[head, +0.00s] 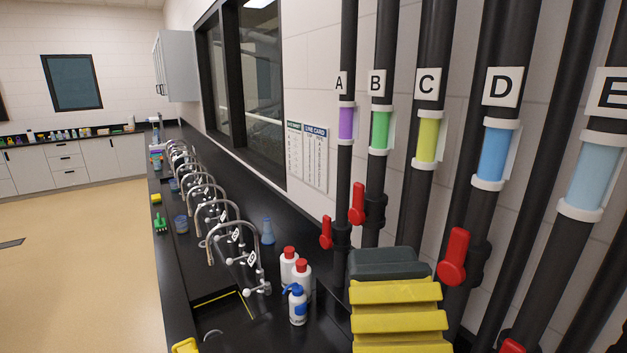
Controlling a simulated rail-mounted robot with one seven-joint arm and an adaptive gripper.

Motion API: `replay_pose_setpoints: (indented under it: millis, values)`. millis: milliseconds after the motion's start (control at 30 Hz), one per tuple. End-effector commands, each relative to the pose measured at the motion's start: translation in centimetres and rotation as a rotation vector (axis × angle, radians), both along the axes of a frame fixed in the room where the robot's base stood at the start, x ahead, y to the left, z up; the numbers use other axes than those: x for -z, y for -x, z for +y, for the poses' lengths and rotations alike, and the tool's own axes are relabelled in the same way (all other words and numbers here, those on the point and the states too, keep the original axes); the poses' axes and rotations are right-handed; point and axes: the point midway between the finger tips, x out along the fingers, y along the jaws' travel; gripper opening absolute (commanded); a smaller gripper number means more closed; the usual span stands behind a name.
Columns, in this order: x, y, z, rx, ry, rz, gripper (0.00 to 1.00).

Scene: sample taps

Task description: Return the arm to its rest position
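My gripper is not in view, and I cannot see what pose my arm is in. Sampling pipes labelled A to E run down the right wall, each with a coloured sight tube: purple A (346,122), green B (380,129), yellow-green C (427,139), blue D (493,153) and pale blue E (590,175). Red valve handles show on some pipes, including a small one (326,232) near A, one (357,203) near B and a larger one (453,257) near D.
A black counter (285,226) runs along the wall with a row of curved taps (233,240). Red-capped white bottles (301,279) and a blue-topped wash bottle (298,305) stand near a sink. A yellow stepped stack (398,310) is in front. Open floor (80,260) lies left.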

Motion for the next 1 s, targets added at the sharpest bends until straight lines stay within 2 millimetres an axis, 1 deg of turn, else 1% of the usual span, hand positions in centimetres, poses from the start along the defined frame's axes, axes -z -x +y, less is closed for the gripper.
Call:
replay_pose_setpoints:
  millis: [33,67,100,133,200,267,333,367,400,433,500,567,667,700,800,900,1000]
  values:
    - [1.0,-0.9,0.7,0.172,0.127,0.089,0.0]
    - [1.8,-1.5,0.9,0.283,0.207,0.147,0.0]
    - [2.9,-2.3,0.8,0.418,0.307,0.221,0.0]
    - [3.8,-2.8,0.6,0.514,0.38,0.277,0.0]
    - [5.9,-3.7,-0.4,0.714,0.539,0.398,0.0]
    - [7.7,-4.3,-1.5,0.861,0.673,0.498,0.0]
    - [10.4,-5.3,-2.8,0.998,0.845,0.617,0.0]
    - [11.5,-5.7,-3.0,1.038,0.926,0.656,0.0]
    - [12.0,-5.9,-2.9,1.088,1.01,0.652,0.0]
    - [9.0,-5.8,-2.9,1.083,0.994,0.646,0.0]
    - [6.4,-5.9,-2.9,1.077,0.989,0.647,0.0]
    - [4.4,-5.9,-2.9,1.074,0.986,0.648,0.0]
    - [0.6,-5.9,-2.9,1.071,0.983,0.648,0.0]
    - [-1.1,-5.9,-2.9,1.069,0.981,0.648,0.0]
    - [-5.1,-5.9,-2.9,1.066,0.979,0.649,0.0]
    - [-7.7,-5.9,-2.9,1.064,0.976,0.651,0.0]
    - [-8.7,-5.9,-2.9,1.062,0.975,0.651,0.0]
